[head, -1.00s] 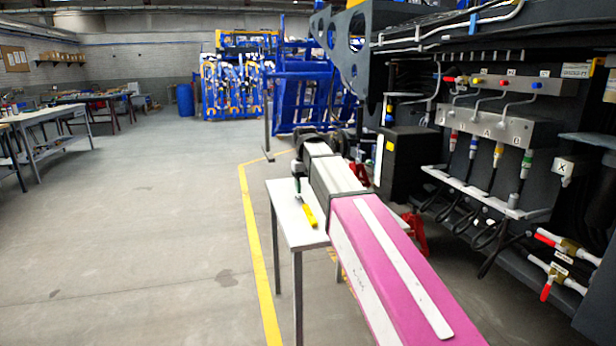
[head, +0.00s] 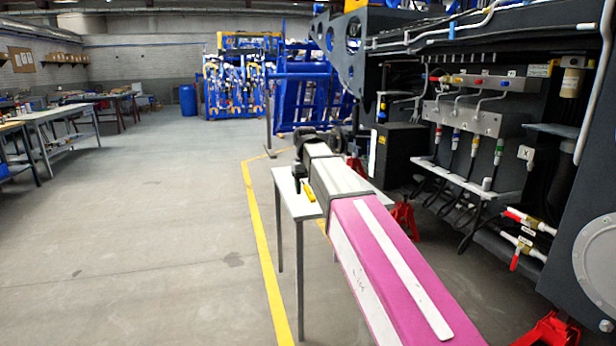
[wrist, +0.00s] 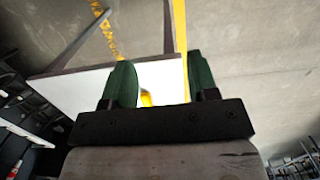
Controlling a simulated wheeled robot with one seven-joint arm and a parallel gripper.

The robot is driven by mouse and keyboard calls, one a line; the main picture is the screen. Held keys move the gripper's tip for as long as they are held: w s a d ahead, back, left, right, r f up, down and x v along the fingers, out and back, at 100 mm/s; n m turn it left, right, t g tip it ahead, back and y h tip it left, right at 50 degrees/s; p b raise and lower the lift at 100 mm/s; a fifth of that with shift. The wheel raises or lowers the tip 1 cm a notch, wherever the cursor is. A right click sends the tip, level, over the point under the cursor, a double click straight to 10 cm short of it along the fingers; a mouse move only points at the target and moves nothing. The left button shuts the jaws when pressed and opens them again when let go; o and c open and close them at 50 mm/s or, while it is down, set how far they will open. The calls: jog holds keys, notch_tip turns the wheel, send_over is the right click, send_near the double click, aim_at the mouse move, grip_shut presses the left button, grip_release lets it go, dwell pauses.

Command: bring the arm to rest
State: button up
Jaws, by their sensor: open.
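My arm reaches forward in the head view, and my gripper (head: 298,178) is at its far end over a small white-topped table (head: 290,190). In the wrist view my gripper (wrist: 162,82) shows two green fingers spread apart, with no object held between them. A yellow-handled item (head: 309,194) lies on the tabletop near the gripper in the head view. Part of a yellow item (wrist: 146,98) shows beyond the fingers in the wrist view. My arm hides part of the table.
The dark harvester chassis (head: 560,180) stands close on the right, with a valve block (head: 465,118), hoses and red stands (head: 404,220). Workbenches (head: 60,115) line the left. Blue racks (head: 235,85) stand at the back. The floor left of the yellow line (head: 262,250) is clear.

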jog(key=s+d+f+m, duration=0.1)
jog(key=s+d+f, duration=0.5)
jog(key=f, duration=0.5)
jog(key=s+d+f+m, duration=0.1)
jog(key=s+d+f, duration=0.6)
jog(key=f, duration=0.4)
jog(key=s+d+f+m+t, duration=0.1)
jog(key=s+d+f, duration=0.5)
jog(key=f, duration=0.5)
jog(key=shift+s+d+f, duration=0.2)
jog(key=shift+s+f, duration=0.05)
jog(key=shift+s, duration=0.05)
